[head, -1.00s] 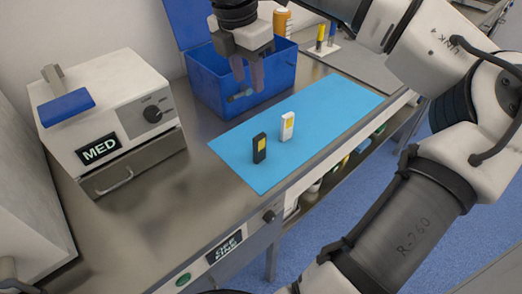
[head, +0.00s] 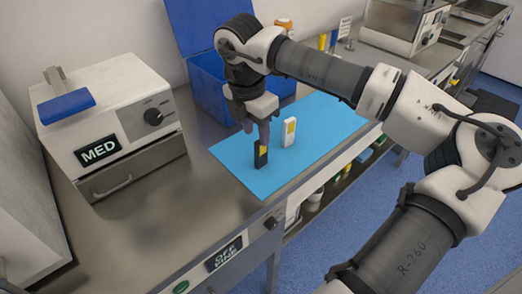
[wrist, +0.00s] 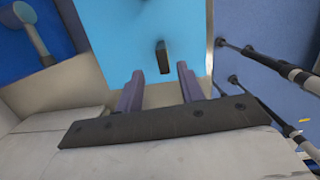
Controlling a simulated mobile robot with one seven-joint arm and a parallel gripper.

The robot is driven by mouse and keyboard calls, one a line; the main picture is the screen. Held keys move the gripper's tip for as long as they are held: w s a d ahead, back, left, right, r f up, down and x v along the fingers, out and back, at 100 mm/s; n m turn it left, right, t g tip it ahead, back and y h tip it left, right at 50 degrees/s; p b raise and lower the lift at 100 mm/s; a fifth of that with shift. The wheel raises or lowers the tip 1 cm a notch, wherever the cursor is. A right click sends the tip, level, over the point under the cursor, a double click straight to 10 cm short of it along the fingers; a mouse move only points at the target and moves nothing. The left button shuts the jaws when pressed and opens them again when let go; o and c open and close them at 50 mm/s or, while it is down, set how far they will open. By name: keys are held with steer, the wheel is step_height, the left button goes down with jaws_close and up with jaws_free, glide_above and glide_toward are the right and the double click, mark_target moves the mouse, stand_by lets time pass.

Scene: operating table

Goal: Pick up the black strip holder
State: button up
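The black strip holder (head: 261,158) stands upright on the light blue mat (head: 236,160), with a yellow patch on its side. The white strip holder (head: 289,133) stands to its right and farther back. My gripper (head: 257,136) points down just above the black holder in the head view, its fingers partly overlapping the holder's top. In the wrist view the fingers (wrist: 160,82) are spread apart with nothing between them. The black holder (wrist: 163,57) shows beyond the fingertips, roughly in line with the gap. I cannot tell the exact height between them.
A blue bin (head: 205,88) with a raised lid stands behind the mat. The white MED machine (head: 110,105) stands at the left. The metal counter (head: 205,195) is bare in front of the mat, and its front edge runs along the right.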

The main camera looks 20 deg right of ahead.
mark_target(261, 165)
steer(key=f, duration=0.1)
steer(key=d+f+p, duration=0.1)
steer(key=f, duration=0.1)
steer(key=shift+s+f+p, duration=0.1)
steer(key=shift+f+p, duration=0.1)
steer(key=shift+p, duration=0.1)
steer(key=shift+d+f, duration=0.1)
steer(key=shift+f, duration=0.5)
jaws_close()
